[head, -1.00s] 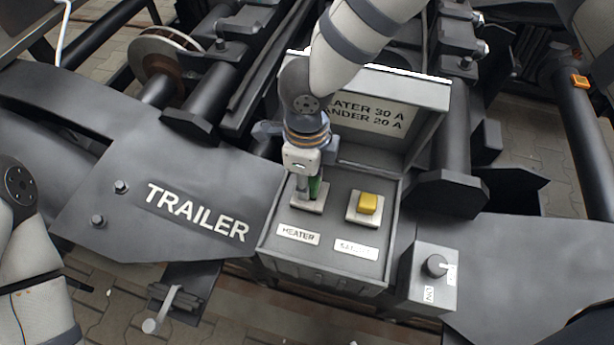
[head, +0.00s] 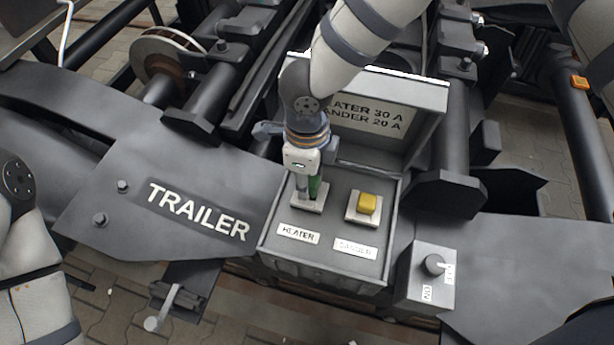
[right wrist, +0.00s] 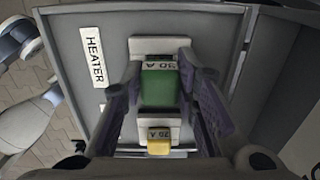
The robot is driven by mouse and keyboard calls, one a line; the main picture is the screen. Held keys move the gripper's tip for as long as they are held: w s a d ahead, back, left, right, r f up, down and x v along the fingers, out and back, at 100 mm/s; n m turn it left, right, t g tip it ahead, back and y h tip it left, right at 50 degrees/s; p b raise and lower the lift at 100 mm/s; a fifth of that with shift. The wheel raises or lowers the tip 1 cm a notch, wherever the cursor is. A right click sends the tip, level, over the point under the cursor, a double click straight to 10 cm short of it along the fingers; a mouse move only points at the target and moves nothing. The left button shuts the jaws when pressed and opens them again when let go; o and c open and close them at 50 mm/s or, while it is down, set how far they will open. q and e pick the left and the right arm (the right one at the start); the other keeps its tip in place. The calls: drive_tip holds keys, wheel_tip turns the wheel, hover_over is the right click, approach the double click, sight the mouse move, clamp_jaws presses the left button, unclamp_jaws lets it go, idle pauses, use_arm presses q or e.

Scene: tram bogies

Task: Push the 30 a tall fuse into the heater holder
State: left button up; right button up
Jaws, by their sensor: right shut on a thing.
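The green fuse (right wrist: 160,87), marked "30 A" on its top, is between the fingers of my right gripper (right wrist: 152,100), which is shut on it. In the head view the green fuse (head: 317,187) is partly hidden by the gripper (head: 309,188), directly above the pale heater holder (head: 312,208). The fuse's lower end meets the holder, but I cannot tell how deep it sits. The "HEATER" label (head: 298,233) is in front of the holder. My left gripper is out of view; only part of that arm shows at the left.
A yellow fuse (head: 367,203) stands in the sander holder (head: 362,220) to the right. The open lid (head: 425,97) of the fuse box rises behind. A rotary switch (head: 434,265) is at the right of the box. The box walls closely surround both holders.

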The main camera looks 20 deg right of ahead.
drive_tip(key=shift+f, duration=0.6)
drive_tip(key=o, duration=1.1)
drive_tip(key=shift+r, duration=0.1)
wheel_tip(320, 180, up, 12)
drive_tip(key=shift+f, duration=0.1)
